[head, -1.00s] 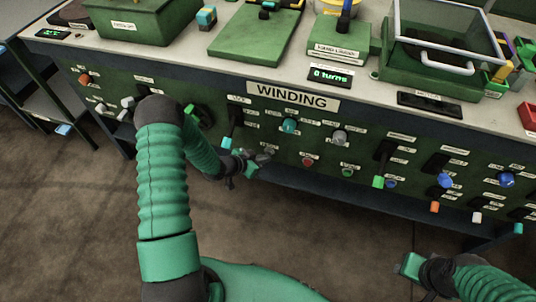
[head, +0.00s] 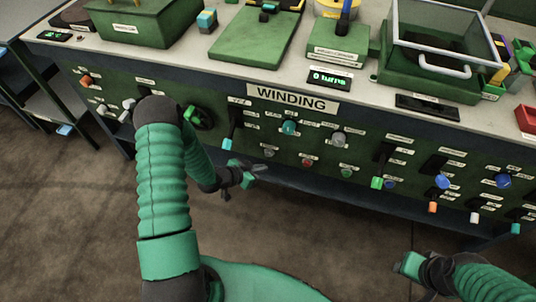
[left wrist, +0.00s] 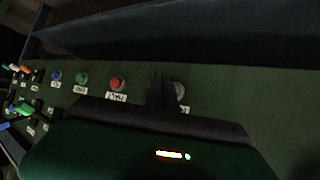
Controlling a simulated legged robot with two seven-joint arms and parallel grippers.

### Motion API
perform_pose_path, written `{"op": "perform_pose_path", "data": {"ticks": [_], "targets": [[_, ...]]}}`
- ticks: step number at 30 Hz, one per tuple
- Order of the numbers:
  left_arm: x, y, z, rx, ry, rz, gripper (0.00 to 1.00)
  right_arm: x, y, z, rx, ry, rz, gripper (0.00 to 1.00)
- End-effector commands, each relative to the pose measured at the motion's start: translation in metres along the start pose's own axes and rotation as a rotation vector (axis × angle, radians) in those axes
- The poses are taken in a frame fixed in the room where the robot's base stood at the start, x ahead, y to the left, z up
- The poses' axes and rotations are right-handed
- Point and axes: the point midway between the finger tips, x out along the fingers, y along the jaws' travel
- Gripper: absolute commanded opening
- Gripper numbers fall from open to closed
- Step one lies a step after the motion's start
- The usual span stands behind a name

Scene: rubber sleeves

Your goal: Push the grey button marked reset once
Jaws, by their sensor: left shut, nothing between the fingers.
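The small grey button (head: 269,152) sits at the left of the lower button row on the green panel, left of a red button (head: 307,161). In the left wrist view the grey button (left wrist: 180,91) is partly hidden behind my fingers; its label is too small to read. My left gripper (head: 258,168) is shut and empty, in front of and slightly below the button in the head view, apparently apart from it. My right gripper (head: 408,266) is at the lower right, away from the panel; its jaws are not clear.
A green button (head: 346,172) is right of the red one. Above are a teal knob (head: 289,127), a grey knob (head: 338,139) and the WINDING sign (head: 292,98). Levers (head: 381,165) stand to the right. A display (head: 330,79) reads 0 turns. The floor in front is clear.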

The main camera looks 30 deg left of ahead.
Motion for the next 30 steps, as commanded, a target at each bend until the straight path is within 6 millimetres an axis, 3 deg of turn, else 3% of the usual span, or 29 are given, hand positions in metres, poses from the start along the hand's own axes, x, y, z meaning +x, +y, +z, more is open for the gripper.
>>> {"op": "perform_pose_path", "data": {"ticks": [9, 30], "targets": [[-0.017, 0.012, 0.012, -0.001, -0.001, -0.001, 0.0, -0.006, 0.0, -0.002, 0.0, 0.0, 0.0, 0.36], [-0.017, 0.012, 0.012, 0.0, -0.001, -0.001, 0.0, -0.006, 0.0, -0.001, 0.0, 0.0, 0.0, 0.36]]}}
